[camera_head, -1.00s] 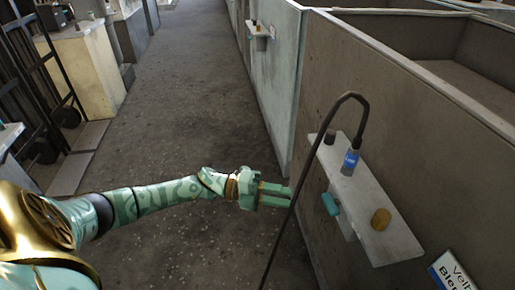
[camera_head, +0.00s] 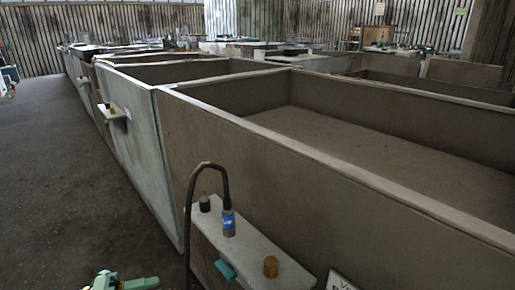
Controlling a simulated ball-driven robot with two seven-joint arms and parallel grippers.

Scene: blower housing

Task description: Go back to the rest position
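My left gripper (camera_head: 138,284) shows at the bottom edge of the head view, left of the shelf and over the dark floor. It is largely cut off by the frame, so I cannot tell whether its fingers are open or shut. I see nothing held in the visible part. It is apart from the shelf. My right gripper is not in view.
Floor (camera_head: 60,190) at left is clear.

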